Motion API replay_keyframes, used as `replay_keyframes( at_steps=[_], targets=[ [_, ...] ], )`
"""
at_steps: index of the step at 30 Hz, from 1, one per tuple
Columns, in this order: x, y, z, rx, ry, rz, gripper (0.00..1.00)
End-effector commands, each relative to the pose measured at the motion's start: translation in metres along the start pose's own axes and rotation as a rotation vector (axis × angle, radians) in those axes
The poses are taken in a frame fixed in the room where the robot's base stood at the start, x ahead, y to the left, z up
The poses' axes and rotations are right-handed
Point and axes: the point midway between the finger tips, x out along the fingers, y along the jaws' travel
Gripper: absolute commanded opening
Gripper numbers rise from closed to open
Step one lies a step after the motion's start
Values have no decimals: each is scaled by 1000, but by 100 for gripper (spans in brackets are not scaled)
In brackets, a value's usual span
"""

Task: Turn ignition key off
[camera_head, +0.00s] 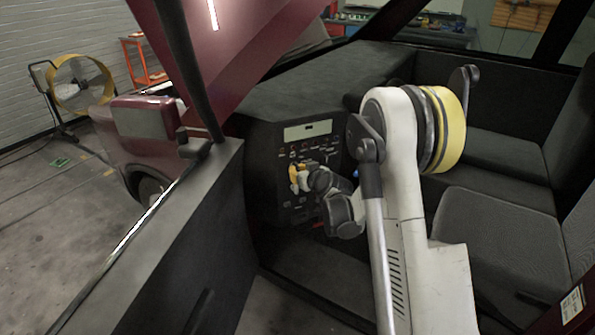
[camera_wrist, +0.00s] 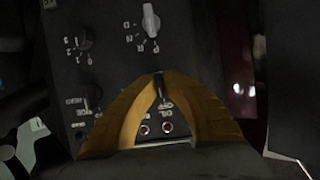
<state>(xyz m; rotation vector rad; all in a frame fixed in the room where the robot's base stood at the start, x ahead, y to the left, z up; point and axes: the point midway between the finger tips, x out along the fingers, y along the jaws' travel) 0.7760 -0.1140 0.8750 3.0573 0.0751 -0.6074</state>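My gripper (camera_wrist: 159,84) has yellow fingers that close to a narrow point at the panel in the wrist view. A slim dark piece, which looks like the ignition key (camera_wrist: 161,90), stands upright between the fingertips. Small white lettering, seemingly with "OFF", shows just below it. The fingers hide most of the key, so its exact turn is hard to read. In the head view my gripper (camera_head: 294,175) is at the dark dashboard panel (camera_head: 307,153), and the key cannot be made out there.
A white selector lever (camera_wrist: 150,20) sits just above the fingertips. Two dark knobs, an upper one (camera_wrist: 84,40) and a lower one (camera_wrist: 92,97), are to the left. The open car door (camera_head: 180,240) is left of my arm, and seats (camera_head: 500,230) are to the right.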

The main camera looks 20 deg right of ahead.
Motion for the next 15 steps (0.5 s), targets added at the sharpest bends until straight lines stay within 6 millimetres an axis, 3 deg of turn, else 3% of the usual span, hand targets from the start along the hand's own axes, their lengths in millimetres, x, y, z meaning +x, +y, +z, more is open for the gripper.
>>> replay_keyframes(
  at_steps=[10, 12, 13, 15],
  targets=[
    [0, 0, 0, -2, 1, 1, 0],
    [0, 0, 0, -2, 1, 1, 25],
    [0, 0, 0, -2, 1, 1, 30],
    [0, 0, 0, -2, 0, 1, 30]
  ],
)
